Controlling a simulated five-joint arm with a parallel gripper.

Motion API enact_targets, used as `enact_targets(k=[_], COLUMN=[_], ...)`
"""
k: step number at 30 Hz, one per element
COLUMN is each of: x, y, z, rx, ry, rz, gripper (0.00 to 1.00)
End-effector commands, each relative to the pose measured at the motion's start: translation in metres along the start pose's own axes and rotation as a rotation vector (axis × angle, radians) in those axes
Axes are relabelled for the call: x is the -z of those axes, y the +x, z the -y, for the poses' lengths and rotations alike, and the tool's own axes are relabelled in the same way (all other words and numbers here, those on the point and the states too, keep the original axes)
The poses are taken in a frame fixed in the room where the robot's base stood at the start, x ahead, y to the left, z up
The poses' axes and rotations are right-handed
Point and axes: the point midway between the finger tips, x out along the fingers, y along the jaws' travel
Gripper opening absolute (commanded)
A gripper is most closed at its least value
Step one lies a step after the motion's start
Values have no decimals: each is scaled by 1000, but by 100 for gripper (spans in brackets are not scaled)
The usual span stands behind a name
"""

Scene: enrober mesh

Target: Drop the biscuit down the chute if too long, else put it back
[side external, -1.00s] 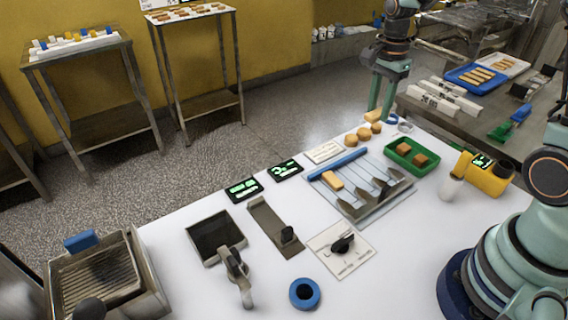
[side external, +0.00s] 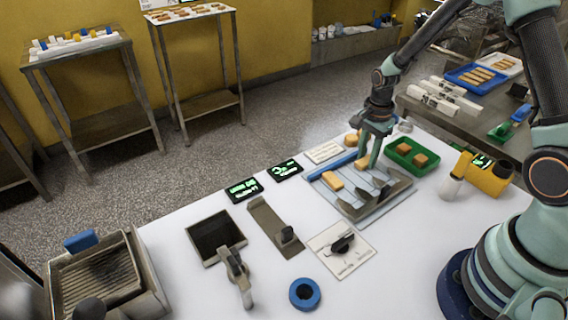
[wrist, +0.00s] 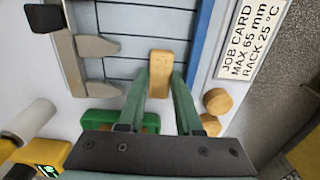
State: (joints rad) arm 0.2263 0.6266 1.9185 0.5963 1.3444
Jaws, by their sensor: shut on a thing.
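My gripper (side external: 368,158) is low over the far end of the wire rack (side external: 320,192), beside its blue rail. In the wrist view, my gripper (wrist: 161,85) is shut on a tan oblong biscuit (wrist: 160,65), with one finger on each long side. The rack's pale slats (wrist: 118,15) lie under and beyond it; I cannot tell whether the biscuit touches them. Another biscuit (side external: 333,179) lies on the left part of the rack. A black square opening in a metal frame (side external: 212,232), with a lever in front, may be the chute.
The job card (wrist: 250,35) reads MAX 65 mm, RACK 25 °C. Round biscuits (wrist: 216,101) lie beside my right finger. A green tray (side external: 400,150) holds two brown pieces. Metal parts (side external: 392,188) line the rack's right side. A yellow device (side external: 488,178) stands farther right.

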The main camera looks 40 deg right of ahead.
Motion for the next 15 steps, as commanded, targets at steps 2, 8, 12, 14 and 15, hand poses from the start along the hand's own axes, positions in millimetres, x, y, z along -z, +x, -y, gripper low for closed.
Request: enact_targets(k=[2,8,12,14,15], x=[0,0,0,0,0], y=[0,1,2,2,2], z=[0,0,0,0,0], rx=[1,0,1,1,1], ry=[0,0,0,0,0], rz=[0,0,0,0,0], gripper=[3,3,46,46,46])
